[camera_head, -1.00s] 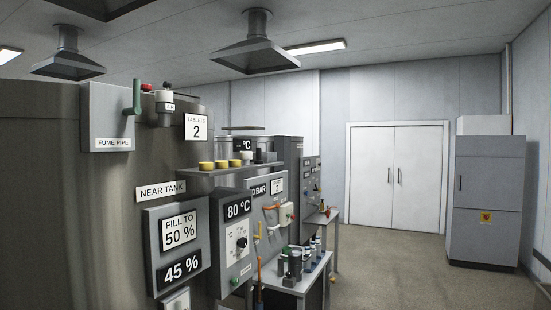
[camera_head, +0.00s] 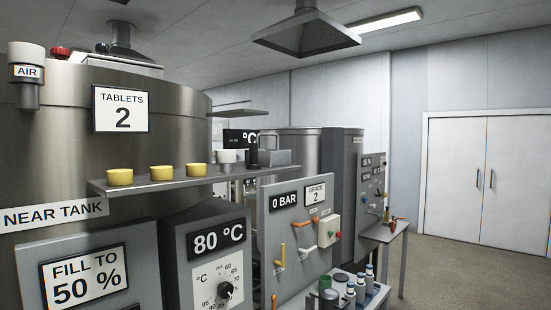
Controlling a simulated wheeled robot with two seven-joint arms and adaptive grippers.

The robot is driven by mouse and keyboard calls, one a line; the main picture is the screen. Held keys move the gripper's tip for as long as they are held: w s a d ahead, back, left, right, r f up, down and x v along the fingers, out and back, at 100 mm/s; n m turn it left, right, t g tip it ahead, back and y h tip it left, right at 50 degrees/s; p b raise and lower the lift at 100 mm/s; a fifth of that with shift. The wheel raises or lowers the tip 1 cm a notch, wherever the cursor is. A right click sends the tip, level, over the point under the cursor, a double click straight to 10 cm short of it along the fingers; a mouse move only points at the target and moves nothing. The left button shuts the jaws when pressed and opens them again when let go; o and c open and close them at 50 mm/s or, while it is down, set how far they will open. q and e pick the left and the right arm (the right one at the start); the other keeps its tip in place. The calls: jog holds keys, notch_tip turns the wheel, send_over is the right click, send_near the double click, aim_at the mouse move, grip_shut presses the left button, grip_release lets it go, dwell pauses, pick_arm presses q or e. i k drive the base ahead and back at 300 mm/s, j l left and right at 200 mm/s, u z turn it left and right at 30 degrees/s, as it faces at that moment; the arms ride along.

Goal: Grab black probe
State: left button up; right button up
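I cannot make out a black probe for certain in the head view. On the low table (camera_head: 392,303) at the bottom are small bottles with pale caps (camera_head: 361,285), a green-topped dark cylinder (camera_head: 326,283) and other dark items, too small to tell apart. Neither of my grippers is in view.
An 80 °C panel (camera_head: 207,268) and a valve panel (camera_head: 290,232) stand in front. Open floor (camera_head: 455,270) lies at right before white double doors (camera_head: 485,180).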

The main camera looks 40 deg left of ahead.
aim_at(253, 164)
jog(key=i+u, duration=0.25)
jog(key=u, duration=0.2)
jog(key=i+l+u, duration=0.15)
jog(key=u, duration=0.35)
jog(key=i+l+u, duration=0.25)
jog(key=u, duration=0.2)
jog(key=i, duration=0.05)
